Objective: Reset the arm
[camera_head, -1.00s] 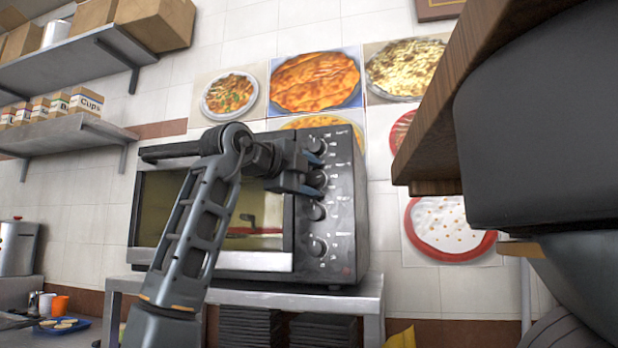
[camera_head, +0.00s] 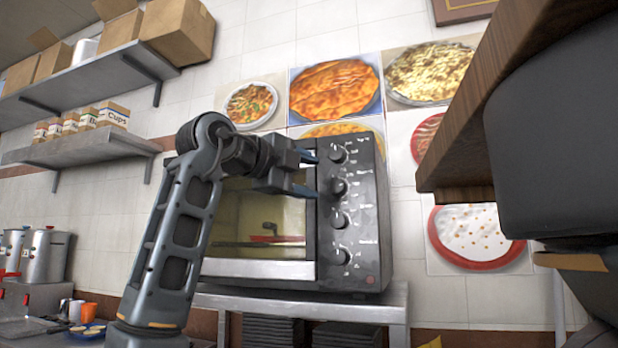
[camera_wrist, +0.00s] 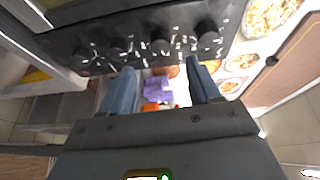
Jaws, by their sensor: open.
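My arm rises from the lower left in the head view and bends at the top. My gripper (camera_head: 308,173) is at its end, in front of the oven, near the left side of the knob panel. Its two blue-grey fingers are apart with nothing between them. The wrist view shows the open fingers (camera_wrist: 162,88) below a row of dark knobs. The black oven (camera_head: 362,262) has several round knobs down its right side. Its glass door looks closed, and my arm hides the door's left part.
The oven stands on a metal table (camera_head: 398,300) with dark trays (camera_head: 270,330) beneath. A wooden shelf edge (camera_head: 470,130) juts in at the right. Wall shelves (camera_head: 90,145) with boxes are at the upper left. Stockpots (camera_head: 45,255) and a blue plate (camera_head: 88,330) are at the lower left.

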